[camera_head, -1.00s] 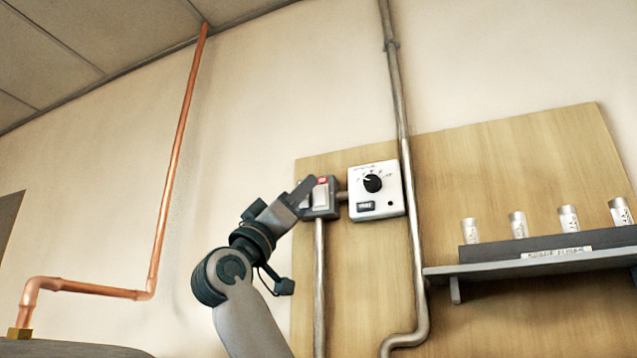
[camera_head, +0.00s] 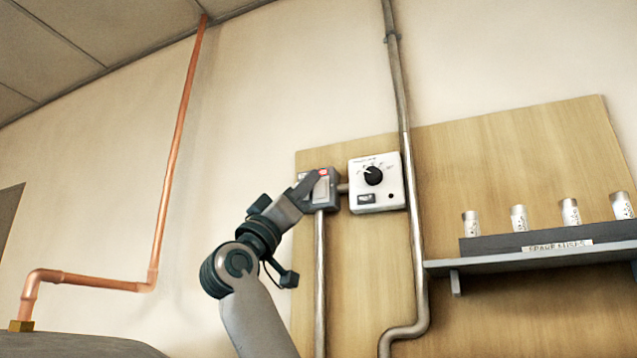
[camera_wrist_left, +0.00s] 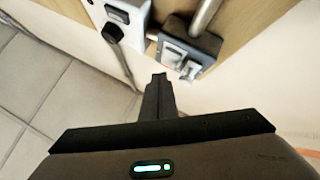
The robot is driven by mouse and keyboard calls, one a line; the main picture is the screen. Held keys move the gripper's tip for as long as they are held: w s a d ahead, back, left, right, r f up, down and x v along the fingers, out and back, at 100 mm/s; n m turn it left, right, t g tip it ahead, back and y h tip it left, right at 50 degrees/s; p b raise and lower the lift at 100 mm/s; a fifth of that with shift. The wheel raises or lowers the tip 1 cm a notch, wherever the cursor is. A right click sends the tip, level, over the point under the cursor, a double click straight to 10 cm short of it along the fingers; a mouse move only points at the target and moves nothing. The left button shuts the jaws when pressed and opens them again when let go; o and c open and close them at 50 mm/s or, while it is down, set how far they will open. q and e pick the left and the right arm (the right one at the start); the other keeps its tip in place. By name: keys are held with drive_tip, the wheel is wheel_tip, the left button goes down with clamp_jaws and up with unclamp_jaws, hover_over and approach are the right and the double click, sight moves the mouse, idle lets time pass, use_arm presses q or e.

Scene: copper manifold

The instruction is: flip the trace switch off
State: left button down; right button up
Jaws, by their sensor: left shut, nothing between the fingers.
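The trace switch (camera_head: 321,189) is a grey box with a pale rocker and a red mark at its top, mounted on the wooden board. It also shows in the left wrist view (camera_wrist_left: 185,55), just beyond my fingertips. My left gripper (camera_head: 309,181) is shut and empty, with its tips in front of the upper left of the switch box, covering part of it. In the left wrist view the closed fingers (camera_wrist_left: 159,80) point toward the switch. I cannot tell whether they touch it. My right gripper is in neither view.
A white thermostat box with a black dial (camera_head: 376,183) sits just right of the switch. Metal conduits (camera_head: 405,150) run along the board. A shelf (camera_head: 530,262) with several spare fuses stands at the right. A copper pipe (camera_head: 176,150) runs down the left wall.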

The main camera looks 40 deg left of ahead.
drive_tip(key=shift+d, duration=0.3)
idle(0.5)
use_arm(q)
drive_tip(key=shift+w, duration=0.1)
idle(0.5)
drive_tip(key=shift+w+a, duration=0.15)
drive_tip(key=shift+w, duration=0.15)
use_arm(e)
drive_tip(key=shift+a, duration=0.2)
use_arm(q)
drive_tip(key=shift+w+r, duration=0.1)
drive_tip(key=shift+w, duration=0.2)
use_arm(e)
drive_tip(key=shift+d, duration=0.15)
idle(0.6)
use_arm(q)
drive_tip(key=shift+s, duration=0.1)
drive_tip(key=shift+s+b, duration=0.55)
drive_tip(key=shift+s, duration=0.15)
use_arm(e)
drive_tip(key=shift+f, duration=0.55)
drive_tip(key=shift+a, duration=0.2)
